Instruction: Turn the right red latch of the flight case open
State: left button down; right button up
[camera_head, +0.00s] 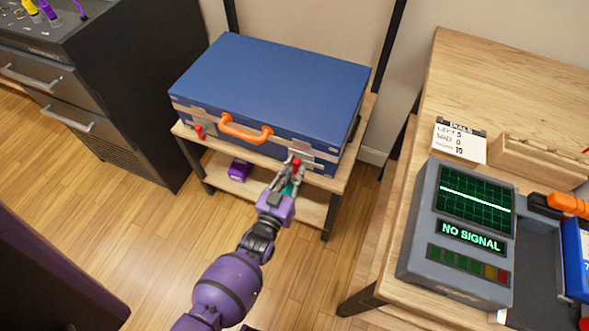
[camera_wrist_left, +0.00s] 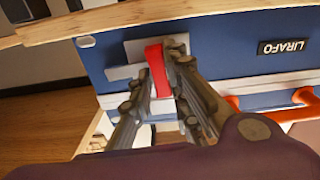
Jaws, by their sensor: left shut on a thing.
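The blue flight case (camera_head: 275,85) lies shut on a wooden shelf, its orange handle (camera_head: 243,128) facing front. Its left red latch (camera_head: 199,131) is at the left of the front. The right red latch (camera_head: 296,164) is at my left gripper (camera_head: 293,172). In the left wrist view the red latch (camera_wrist_left: 157,70) stands lengthwise between the fingers of my left gripper (camera_wrist_left: 160,75), which is shut on it. The case front (camera_wrist_left: 215,50) fills much of that view. The fingers partly hide the latch and its metal plate. My right gripper is not in view.
A wooden shelf unit (camera_head: 225,160) carries the case, with a small purple box (camera_head: 239,170) on its lower board. At right, a wooden table (camera_head: 480,90) holds a monitor reading NO SIGNAL (camera_head: 462,230) and a DIALS card (camera_head: 460,140). A dark cabinet (camera_head: 130,90) stands left.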

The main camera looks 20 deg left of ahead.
pick_arm(q)
jog(key=shift+a+f+m, duration=0.1)
jog(key=shift+f+m, duration=0.05)
jog(key=shift+m, duration=0.35)
jog(key=c, duration=1.7)
grip_release()
jog(key=s, duration=1.2)
jog(key=shift+a, duration=0.15)
